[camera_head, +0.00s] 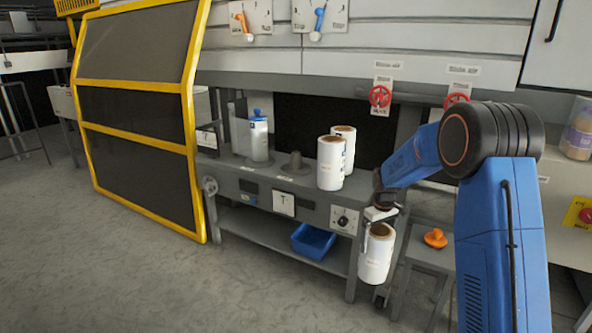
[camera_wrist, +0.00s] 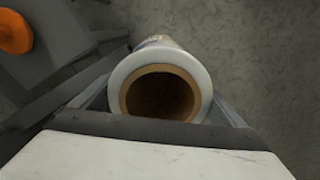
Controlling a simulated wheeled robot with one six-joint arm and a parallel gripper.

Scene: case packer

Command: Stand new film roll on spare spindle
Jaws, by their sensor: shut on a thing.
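My gripper (camera_head: 381,216) is shut on a white film roll (camera_head: 376,256) with a brown core. The roll hangs upright in front of the right end of the grey bench. In the wrist view the held roll (camera_wrist: 203,75) shows its open core end, with a finger on each side. Two more white rolls, a front one (camera_head: 331,163) and one behind it (camera_head: 347,138), stand on the bench. A short grey spindle (camera_head: 295,162) stands bare on the bench left of them.
A grey stool (camera_head: 432,259) with an orange knob-like object (camera_head: 435,238) stands right of the held roll. A blue bin (camera_head: 313,241) sits on the lower shelf. A yellow-framed guard (camera_head: 190,130) stands left. The bench front has a control knob (camera_head: 343,221). Floor in front is clear.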

